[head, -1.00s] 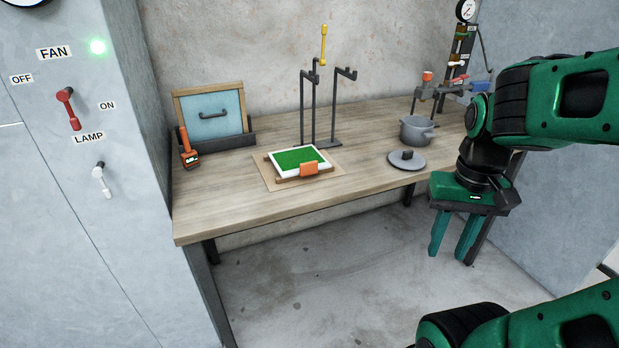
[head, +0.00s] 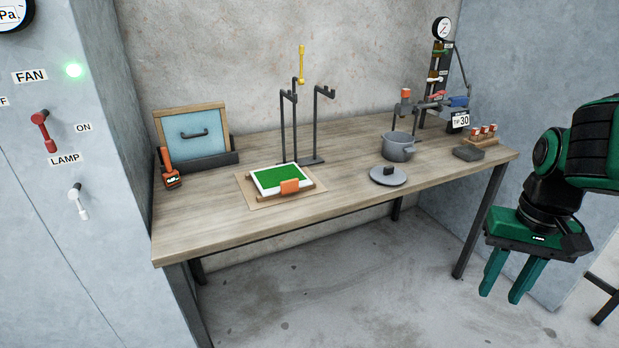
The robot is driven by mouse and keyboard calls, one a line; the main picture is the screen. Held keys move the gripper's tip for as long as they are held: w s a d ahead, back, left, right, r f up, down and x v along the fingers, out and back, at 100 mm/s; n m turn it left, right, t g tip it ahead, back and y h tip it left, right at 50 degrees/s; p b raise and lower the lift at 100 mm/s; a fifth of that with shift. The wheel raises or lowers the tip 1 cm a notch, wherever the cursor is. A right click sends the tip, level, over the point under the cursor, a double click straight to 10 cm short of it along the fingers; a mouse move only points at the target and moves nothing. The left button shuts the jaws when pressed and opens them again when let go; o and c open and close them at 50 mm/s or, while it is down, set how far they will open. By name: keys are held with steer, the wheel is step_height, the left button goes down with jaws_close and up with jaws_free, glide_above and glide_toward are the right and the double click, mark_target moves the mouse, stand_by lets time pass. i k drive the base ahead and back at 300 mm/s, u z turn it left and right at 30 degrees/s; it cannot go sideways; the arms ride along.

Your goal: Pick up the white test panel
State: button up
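The white test panel (head: 258,180) lies on the wooden table towards its left half, on a brown mat (head: 246,192). Its top has a large green area inside a white border. An orange clip or block (head: 289,187) sits at its front edge, and a wooden strip shows under that edge. My gripper (head: 506,288) is at the right of the head view, off the table's right end and well apart from the panel. Its two green fingers point down, are spread and hold nothing.
On the table (head: 210,232) stand a grey pot (head: 398,150), its lid (head: 388,176), dark posts with hooks (head: 318,125), an orange-and-black handheld device (head: 169,170) and a framed blue board (head: 194,132). A switch cabinet (head: 60,230) borders the left. The table's front strip is clear.

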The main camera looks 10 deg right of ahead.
mark_target(288, 178)
steer(key=z, duration=0.1)
steer(key=i, duration=1)
